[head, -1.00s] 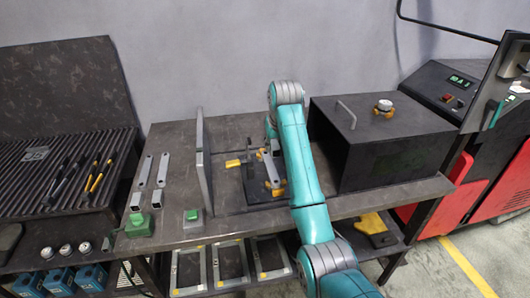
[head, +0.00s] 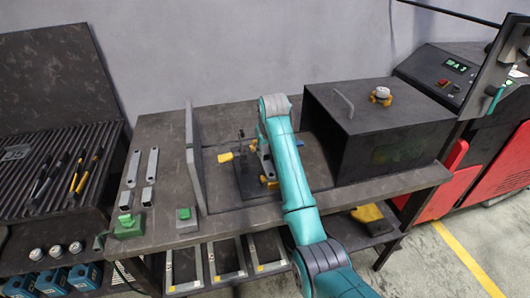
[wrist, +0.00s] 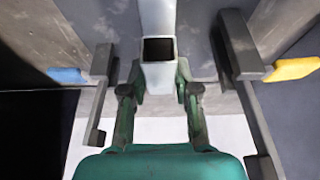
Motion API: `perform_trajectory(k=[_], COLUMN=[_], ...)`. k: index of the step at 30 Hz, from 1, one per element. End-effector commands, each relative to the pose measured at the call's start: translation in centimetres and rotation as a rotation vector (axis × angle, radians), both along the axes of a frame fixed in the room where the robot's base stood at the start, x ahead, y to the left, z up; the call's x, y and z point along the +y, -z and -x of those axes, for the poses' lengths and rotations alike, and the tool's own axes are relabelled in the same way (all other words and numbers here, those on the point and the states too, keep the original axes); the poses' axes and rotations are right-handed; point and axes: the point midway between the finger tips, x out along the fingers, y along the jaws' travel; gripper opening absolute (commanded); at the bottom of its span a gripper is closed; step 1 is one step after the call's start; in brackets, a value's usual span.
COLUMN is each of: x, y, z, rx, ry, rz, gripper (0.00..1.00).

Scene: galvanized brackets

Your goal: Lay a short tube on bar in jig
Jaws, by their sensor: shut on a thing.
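In the wrist view my gripper (wrist: 158,92) is shut on a short square tube (wrist: 158,76), whose dark hollow end faces up in the picture. A pale flat bar (wrist: 157,14) runs straight on beyond the tube. Whether the tube touches the bar I cannot tell. Dark arms of the jig (wrist: 240,48) stand on both sides, apart from my fingers. In the head view the jig's dark plate (head: 246,182) is on the bench, and my arm hides my gripper, the held tube and most of the bar.
Two more short tubes (head: 148,197) and two flat bars (head: 152,164) lie on the bench at left. An upright dark panel (head: 193,150) stands left of the jig. A large dark box (head: 375,130) stands close on the right. A green button box (head: 185,217) sits in front.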

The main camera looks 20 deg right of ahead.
Motion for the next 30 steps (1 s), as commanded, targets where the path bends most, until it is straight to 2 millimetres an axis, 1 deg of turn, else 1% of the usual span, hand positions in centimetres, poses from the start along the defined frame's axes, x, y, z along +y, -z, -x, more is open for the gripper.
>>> perform_trajectory(k=[1, 3, 14, 15, 17, 26, 30], x=[0.00, 0.00, 0.00, 0.00, 0.00, 0.00, 0.00], y=[0.82, 1.37, 1.72, 1.67, 1.67, 1.60, 0.82], z=[0.07, 0.04, 0.01, 0.01, 0.01, 0.00, 0.21], rx=[0.003, 0.002, 0.001, 0.000, 0.000, 0.000, -0.001], ry=[0.000, 0.000, 0.000, 0.000, 0.000, 0.000, 0.000], rz=[0.000, 0.000, 0.000, 0.000, 0.000, 0.000, 0.000], gripper=[0.00, 0.00, 0.00, 0.40, 0.55, 0.55, 0.55])
